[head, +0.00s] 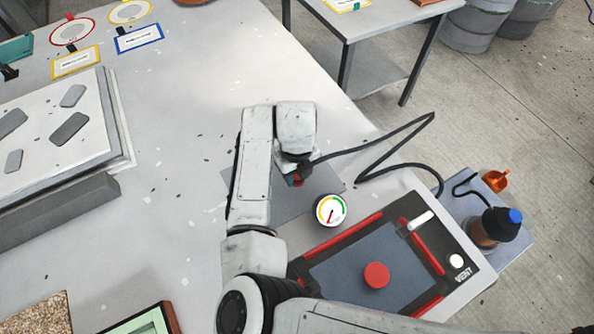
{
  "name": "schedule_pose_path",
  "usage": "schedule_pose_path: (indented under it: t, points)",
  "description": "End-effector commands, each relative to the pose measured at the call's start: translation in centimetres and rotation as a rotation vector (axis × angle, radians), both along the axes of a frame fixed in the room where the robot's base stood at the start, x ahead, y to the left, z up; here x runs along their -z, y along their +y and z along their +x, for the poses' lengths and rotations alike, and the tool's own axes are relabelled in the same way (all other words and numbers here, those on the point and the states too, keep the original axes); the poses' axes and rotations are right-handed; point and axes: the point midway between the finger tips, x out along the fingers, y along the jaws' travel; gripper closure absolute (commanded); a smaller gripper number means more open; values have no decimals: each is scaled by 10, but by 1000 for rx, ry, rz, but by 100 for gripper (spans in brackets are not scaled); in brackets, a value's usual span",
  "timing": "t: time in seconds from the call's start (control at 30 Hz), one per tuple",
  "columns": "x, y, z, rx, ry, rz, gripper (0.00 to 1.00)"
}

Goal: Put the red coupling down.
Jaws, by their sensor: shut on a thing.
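My arm reaches over the light table, and my gripper (297,177) points down over a dark grey mat (275,212). It is shut on the red coupling (299,182), of which only a small red patch shows beside a bit of teal. My wrist hides most of the coupling and the fingers. A black hose (372,148) runs from the gripper to the right, bends sharply and comes back down towards the vent unit. I cannot tell whether the coupling touches the mat.
A round gauge (330,209) stands just right of the mat. The vent unit (462,280) with a red knob (376,275) lies in front. A bottle with a blue cap (487,232) and an orange cup (495,180) are at right. A mould (118,120) lies left. The table behind the gripper is clear.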

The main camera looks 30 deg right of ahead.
Motion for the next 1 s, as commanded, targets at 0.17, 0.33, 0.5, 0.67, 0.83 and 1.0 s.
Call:
schedule_pose_path:
  t: [0.17, 0.33, 0.5, 0.67, 0.83, 1.0]
  points:
    - [2, 0, 0, 0, 0, 0, 100]
    - [7, 0, 0, 0, 0, 0, 100]
    - [8, 0, 0, 0, 0, 0, 55]
    - [8, 0, 0, 0, 1, 0, 40]
    - [8, 0, 0, 0, 1, 0, 36]
    - [5, 0, 0, 0, 0, 0, 36]
